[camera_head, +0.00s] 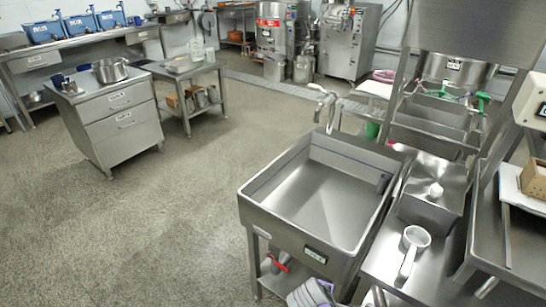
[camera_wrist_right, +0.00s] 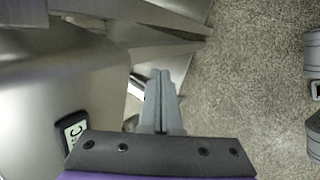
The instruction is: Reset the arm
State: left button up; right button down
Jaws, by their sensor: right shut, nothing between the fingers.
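My right gripper (camera_wrist_right: 160,95) shows in the right wrist view with its two grey fingers pressed together and nothing between them. It is beside the steel sink (camera_wrist_right: 25,70), near a black label (camera_wrist_right: 74,130) on the metal. In the head view the sink (camera_head: 318,190) stands at the centre right and its basin looks empty. A grey and purple piece at the bottom edge, in front of the sink, looks like part of my arm; no fingers show there. My left gripper is in neither view.
A drawer cabinet (camera_head: 120,115) with a pot (camera_head: 110,71) stands at left. The speckled floor (camera_head: 150,230) is clear at front left.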

jog(key=s+d+r+m+y, duration=0.1)
jog(key=s+r+m+y, duration=0.1)
jog(key=s+m, duration=0.55)
jog(key=s+d+r+m+y, duration=0.2)
jog(key=s+m, duration=0.3)
jog(key=s, duration=0.5)
pick_arm(q)
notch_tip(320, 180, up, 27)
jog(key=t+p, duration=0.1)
jog(key=p, duration=2.3)
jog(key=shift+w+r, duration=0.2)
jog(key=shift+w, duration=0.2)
pick_arm(e)
notch_tip(320, 180, up, 27)
jog(key=shift+w+a+r, duration=0.15)
jog(key=shift+w+r, duration=0.05)
jog(key=shift+w, duration=0.05)
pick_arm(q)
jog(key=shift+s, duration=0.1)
pick_arm(e)
jog(key=shift+s, duration=0.1)
